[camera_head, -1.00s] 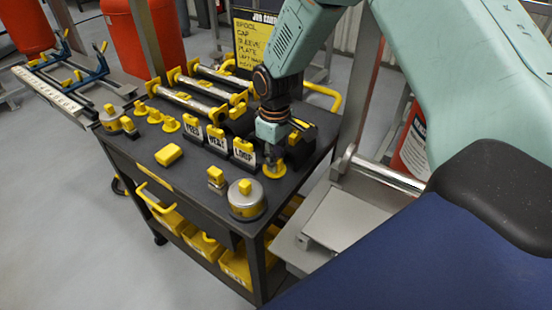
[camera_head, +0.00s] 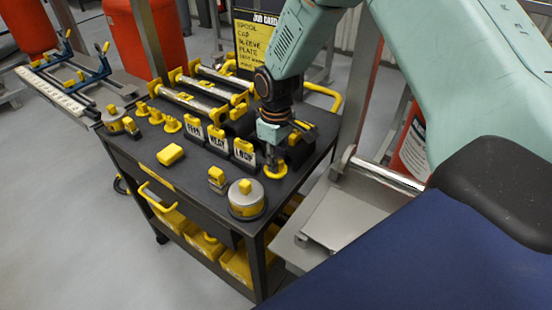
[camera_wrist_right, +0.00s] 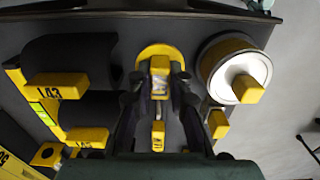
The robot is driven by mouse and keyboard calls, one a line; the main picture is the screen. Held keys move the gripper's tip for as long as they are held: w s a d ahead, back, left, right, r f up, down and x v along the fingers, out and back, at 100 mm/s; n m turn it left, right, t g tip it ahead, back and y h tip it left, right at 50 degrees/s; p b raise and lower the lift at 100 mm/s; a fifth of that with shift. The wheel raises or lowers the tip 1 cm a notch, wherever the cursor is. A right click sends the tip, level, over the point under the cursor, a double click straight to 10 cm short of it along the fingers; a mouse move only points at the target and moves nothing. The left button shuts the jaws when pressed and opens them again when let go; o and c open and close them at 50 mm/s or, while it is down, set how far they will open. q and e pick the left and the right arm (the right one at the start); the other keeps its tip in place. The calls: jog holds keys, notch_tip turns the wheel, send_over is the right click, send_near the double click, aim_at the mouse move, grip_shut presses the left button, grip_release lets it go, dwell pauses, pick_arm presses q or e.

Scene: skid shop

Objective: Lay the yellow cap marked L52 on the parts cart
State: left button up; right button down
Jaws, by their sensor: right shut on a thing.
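The yellow cap (camera_head: 275,171) is a round disc with an upright knob, at the right part of the parts cart's dark top (camera_head: 205,185). My right gripper (camera_head: 273,160) points down over it. In the right wrist view the fingers (camera_wrist_right: 158,85) close on the knob of the cap (camera_wrist_right: 158,50). The cap appears to be at the cart surface; I cannot tell if it touches. I cannot read an L52 mark on it. My left gripper is not in view.
A round silver can with a yellow knob (camera_head: 246,199) stands to the cap's front left, and it shows at the right in the wrist view (camera_wrist_right: 235,70). Black holders with white labels (camera_head: 244,153) stand to its left. A yellow block (camera_head: 170,154) lies farther left. Silver rollers (camera_head: 190,103) lie behind.

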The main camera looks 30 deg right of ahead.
jog(key=shift+w+f, duration=0.1)
jog(key=shift+w, duration=0.15)
jog(key=shift+s+d, duration=0.1)
jog(key=shift+s, duration=0.05)
jog(key=shift+f, duration=0.5)
jog(key=shift+f, duration=0.2)
jog(key=shift+f+b, duration=0.4)
jog(key=shift+f, duration=0.05)
jog(key=shift+f, duration=0.7)
dwell(0.4)
jog(key=shift+f, duration=0.3)
dwell(0.5)
